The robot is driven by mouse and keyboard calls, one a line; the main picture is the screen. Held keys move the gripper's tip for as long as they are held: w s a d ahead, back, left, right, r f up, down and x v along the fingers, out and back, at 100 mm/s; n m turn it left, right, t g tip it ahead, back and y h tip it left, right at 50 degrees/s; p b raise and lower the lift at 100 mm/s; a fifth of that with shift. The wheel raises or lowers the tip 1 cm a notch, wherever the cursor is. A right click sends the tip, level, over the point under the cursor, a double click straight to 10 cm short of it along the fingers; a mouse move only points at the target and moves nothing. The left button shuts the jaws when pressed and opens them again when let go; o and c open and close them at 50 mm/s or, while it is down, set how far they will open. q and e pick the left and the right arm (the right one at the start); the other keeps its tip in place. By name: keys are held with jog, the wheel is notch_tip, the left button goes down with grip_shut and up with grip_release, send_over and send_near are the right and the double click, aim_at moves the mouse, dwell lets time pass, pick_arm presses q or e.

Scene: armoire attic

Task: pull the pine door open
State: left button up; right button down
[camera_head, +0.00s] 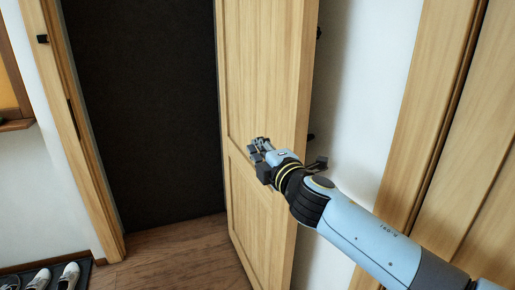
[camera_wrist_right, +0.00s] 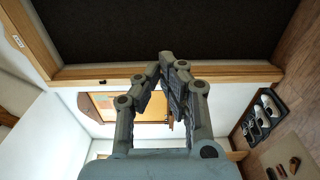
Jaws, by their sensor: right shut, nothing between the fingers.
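The pine door (camera_head: 262,85) stands ajar in the head view, swung out from a dark doorway (camera_head: 145,110). A dark handle (camera_head: 318,164) shows at the door's right edge, partly behind my right wrist. My right gripper (camera_head: 257,148) is in front of the door's panel face, left of the handle. It is shut and holds nothing. In the right wrist view its fingers (camera_wrist_right: 167,62) meet at the tips, with the dark doorway (camera_wrist_right: 170,25) beyond. I cannot tell if the gripper touches the door. My left gripper is not in view.
A pine frame post (camera_head: 75,130) bounds the doorway on the left. Shoes on a dark tray (camera_head: 12,283) lie at the lower left, also seen in the right wrist view (camera_wrist_right: 247,130). Wooden panels (camera_head: 440,120) stand at the right. The wooden floor (camera_head: 185,255) before the doorway is clear.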

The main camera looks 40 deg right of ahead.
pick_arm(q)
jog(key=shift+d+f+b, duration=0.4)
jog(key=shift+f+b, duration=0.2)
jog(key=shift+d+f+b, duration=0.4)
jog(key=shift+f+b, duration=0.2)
pick_arm(e)
jog(key=s+d, duration=0.2)
jog(key=s, duration=0.7)
jog(key=shift+f, duration=0.15)
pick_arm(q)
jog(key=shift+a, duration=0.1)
